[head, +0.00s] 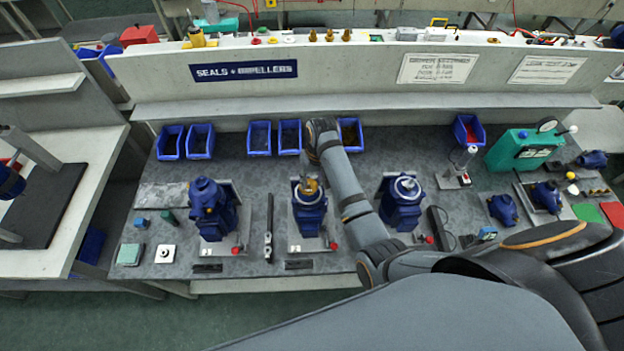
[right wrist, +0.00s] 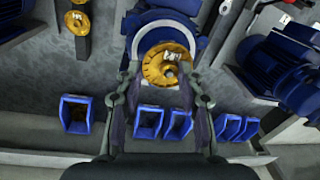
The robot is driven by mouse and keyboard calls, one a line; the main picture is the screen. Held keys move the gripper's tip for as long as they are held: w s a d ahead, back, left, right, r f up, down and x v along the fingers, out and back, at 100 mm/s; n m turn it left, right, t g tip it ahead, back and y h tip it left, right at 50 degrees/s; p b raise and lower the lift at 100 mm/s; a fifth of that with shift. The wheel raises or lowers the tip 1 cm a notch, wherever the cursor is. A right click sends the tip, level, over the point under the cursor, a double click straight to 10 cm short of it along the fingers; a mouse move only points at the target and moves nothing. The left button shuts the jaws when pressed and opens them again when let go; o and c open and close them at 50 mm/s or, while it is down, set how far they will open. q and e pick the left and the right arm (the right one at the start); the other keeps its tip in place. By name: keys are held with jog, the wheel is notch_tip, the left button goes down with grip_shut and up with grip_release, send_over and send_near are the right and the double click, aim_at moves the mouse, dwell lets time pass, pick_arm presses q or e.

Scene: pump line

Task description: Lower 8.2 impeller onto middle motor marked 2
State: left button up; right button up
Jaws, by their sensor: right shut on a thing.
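The middle motor (head: 309,212) is blue and stands upright on a pale base plate, between two similar blue motors. My right gripper (head: 306,179) is above it and is shut on a brass-yellow impeller (head: 309,187). In the right wrist view the impeller (right wrist: 164,66) sits between the two fingers and carries a small white tag that I cannot read. Behind it shows a blue motor (right wrist: 135,22) with a pale ring, partly covered by the impeller. I cannot tell whether impeller and motor touch. My left gripper is not in view.
The left motor (head: 210,210) and the right motor (head: 402,205) stand close on both sides. Several blue bins (head: 199,141) line the back of the bench. A black bar-shaped tool (head: 268,228) lies left of the middle motor. A green tester (head: 522,148) stands at right.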

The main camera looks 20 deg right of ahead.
jog(key=shift+f, duration=0.2)
dwell(0.6)
jog(key=o, duration=1.2)
jog(key=shift+o, duration=0.5)
jog(key=o, duration=0.5)
jog(key=shift+o, duration=1)
notch_tip(320, 180, up, 9)
